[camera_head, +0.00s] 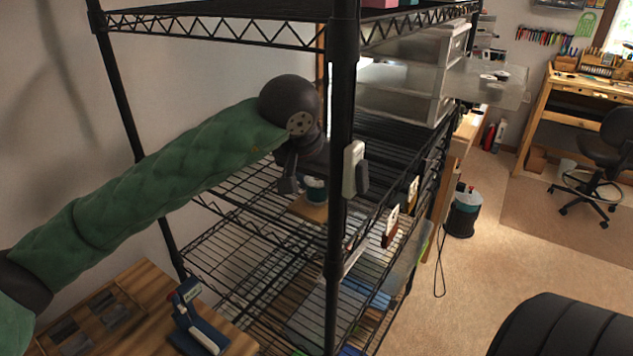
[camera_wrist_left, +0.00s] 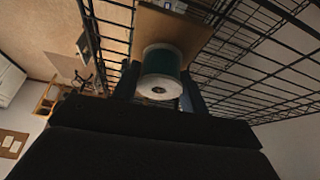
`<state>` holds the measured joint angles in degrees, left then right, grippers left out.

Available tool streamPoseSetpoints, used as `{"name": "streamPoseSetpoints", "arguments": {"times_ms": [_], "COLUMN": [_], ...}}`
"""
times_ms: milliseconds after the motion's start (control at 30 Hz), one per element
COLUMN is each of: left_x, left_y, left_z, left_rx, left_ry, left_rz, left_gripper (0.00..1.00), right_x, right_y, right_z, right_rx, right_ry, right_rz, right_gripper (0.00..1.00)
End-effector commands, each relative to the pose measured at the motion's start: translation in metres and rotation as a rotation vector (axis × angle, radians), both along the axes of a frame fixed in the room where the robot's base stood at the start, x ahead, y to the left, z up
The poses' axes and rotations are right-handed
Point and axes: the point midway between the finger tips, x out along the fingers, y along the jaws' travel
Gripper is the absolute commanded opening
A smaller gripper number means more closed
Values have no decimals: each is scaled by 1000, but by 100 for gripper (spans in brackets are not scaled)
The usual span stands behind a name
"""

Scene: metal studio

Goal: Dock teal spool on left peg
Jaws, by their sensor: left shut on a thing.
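The teal spool (camera_head: 316,190) has pale ends and is partly hidden by my left gripper (camera_head: 303,187) in the head view. In the left wrist view the spool (camera_wrist_left: 162,76) sits between the two dark fingers, its white end with a dark centre hole facing the camera. My left gripper is shut on it. A flat wooden board (camera_head: 310,211) lies on the wire shelf just beneath the spool, and the board also shows in the left wrist view (camera_wrist_left: 172,27). I cannot make out a peg, or tell whether the spool touches the board. My right gripper is out of view.
A black shelf post (camera_head: 340,130) stands close to the right of my left gripper. Another wire shelf (camera_head: 240,12) is above. Clear plastic drawers (camera_head: 405,85) stand farther back. A wooden surface at lower left holds a blue and white device (camera_head: 195,320).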

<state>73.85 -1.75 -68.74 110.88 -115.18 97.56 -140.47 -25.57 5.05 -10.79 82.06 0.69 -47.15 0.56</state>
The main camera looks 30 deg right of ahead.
Motion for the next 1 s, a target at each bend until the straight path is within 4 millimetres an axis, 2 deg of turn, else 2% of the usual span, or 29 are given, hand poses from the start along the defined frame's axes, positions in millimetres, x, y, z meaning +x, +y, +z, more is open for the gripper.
{"name": "streamPoseSetpoints", "arguments": {"times_ms": [567,600,1000], "left_x": [0,0,-1], "left_y": [0,0,2], "left_z": [-8,-7,-3], "left_rx": [0,0,0], "left_ry": [0,0,0], "left_rz": [0,0,0], "left_gripper": [22,51,52], "right_x": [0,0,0], "right_y": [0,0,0], "right_z": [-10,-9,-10], "right_rx": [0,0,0], "right_ry": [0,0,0], "right_rz": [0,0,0], "right_gripper": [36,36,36]}}
